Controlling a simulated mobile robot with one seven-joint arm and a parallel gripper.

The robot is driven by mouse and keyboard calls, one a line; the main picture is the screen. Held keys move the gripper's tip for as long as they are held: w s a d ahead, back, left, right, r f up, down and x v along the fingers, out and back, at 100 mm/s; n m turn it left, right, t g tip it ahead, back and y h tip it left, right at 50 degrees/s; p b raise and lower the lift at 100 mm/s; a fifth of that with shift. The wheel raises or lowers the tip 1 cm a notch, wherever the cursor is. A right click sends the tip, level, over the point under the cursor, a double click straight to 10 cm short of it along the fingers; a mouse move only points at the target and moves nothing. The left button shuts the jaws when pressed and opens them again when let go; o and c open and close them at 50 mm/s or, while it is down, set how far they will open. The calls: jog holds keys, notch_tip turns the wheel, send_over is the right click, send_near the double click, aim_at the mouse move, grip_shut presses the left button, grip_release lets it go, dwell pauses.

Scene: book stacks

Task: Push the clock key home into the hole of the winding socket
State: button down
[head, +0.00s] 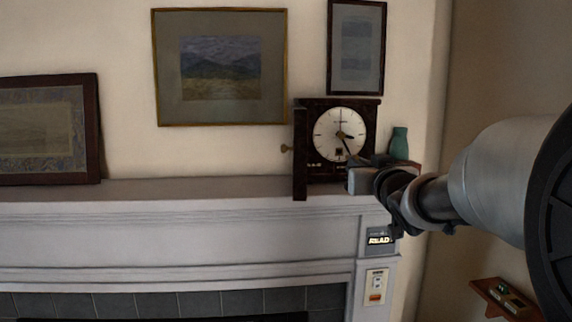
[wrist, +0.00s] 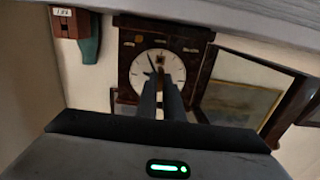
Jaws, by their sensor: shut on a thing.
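The dark wooden clock (head: 318,109) stands on the mantel, with its round white dial (head: 327,127) facing out. Its glazed door (head: 299,150) stands open on the left. A small dark square on the lower dial, apparently the winding socket (head: 339,152), also shows in the inverted wrist view (wrist: 163,60). My gripper (head: 353,175) is in front of the clock's lower right. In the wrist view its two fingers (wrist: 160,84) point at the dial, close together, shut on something. The clock key cannot be made out; the fingers hide it. Contact with the socket cannot be told.
The mantel shelf (head: 200,188) is clear to the left. Framed pictures (head: 221,110) hang behind. A small wooden shelf (head: 503,297) is at lower right.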

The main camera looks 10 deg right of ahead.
jog(key=shift+w, duration=2.7)
jog(key=shift+w, duration=0.1)
jog(key=shift+w, duration=0.35)
jog(key=shift+w, duration=1.35)
jog(key=c, duration=1.8)
grip_release()
